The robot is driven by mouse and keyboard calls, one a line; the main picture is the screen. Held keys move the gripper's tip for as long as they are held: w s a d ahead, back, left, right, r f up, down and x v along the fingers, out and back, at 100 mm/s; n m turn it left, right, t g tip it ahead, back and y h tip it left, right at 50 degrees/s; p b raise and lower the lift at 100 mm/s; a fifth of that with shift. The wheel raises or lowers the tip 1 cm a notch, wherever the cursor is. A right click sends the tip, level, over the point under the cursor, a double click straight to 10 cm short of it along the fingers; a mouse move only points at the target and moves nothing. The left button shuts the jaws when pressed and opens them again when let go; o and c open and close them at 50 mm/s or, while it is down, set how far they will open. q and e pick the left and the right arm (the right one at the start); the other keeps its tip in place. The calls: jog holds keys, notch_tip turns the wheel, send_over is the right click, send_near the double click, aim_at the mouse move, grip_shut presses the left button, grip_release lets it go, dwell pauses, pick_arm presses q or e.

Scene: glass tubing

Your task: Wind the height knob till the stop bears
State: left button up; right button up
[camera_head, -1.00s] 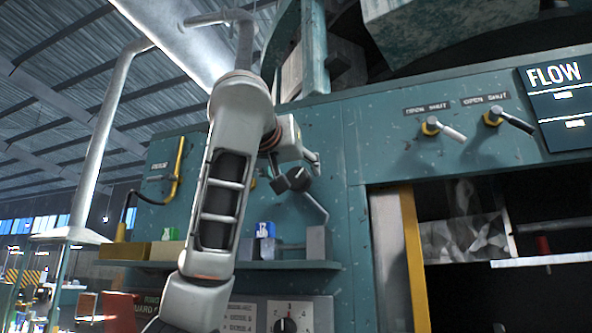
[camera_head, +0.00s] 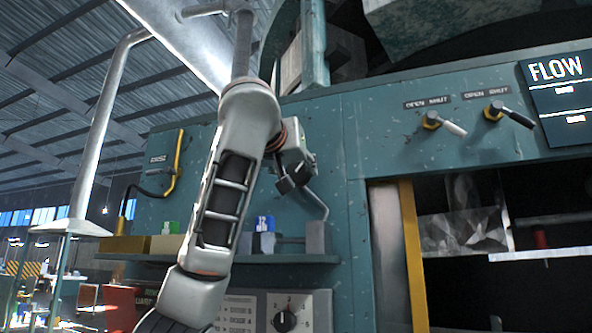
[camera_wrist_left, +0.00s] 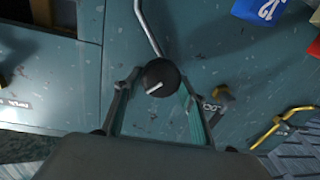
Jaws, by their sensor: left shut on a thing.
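A round black knob (camera_wrist_left: 160,76) with a white line across its face sits between the fingers of my left gripper in the left wrist view. My left gripper (camera_head: 293,178) is shut on it, in front of the teal panel (camera_head: 385,165). In the head view the knob is small and hard to separate from the dark fingertips. A bent metal rod (camera_head: 316,203) runs from beside the fingertips down towards a grey block (camera_head: 315,237); it also shows in the left wrist view (camera_wrist_left: 149,28). I cannot make out the stop or whether it bears. My right gripper is not in view.
A shelf (camera_head: 290,258) below carries a blue box (camera_head: 264,224) and other blocks. Two levers (camera_head: 440,123) marked open and shut are at the right, beside a flow display (camera_head: 556,100). A dial (camera_head: 285,320) sits below the shelf. A yellow handle (camera_head: 177,163) is at left.

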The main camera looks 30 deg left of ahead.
pick_arm(q)
jog(key=shift+m, duration=0.3)
jog(key=shift+f+m, duration=0.1)
jog(key=shift+m, duration=0.9)
jog(key=shift+d+m+t, duration=0.1)
jog(key=shift+m+t, duration=0.2)
jog(key=shift+m, duration=2.3)
jog(key=o, duration=1.1)
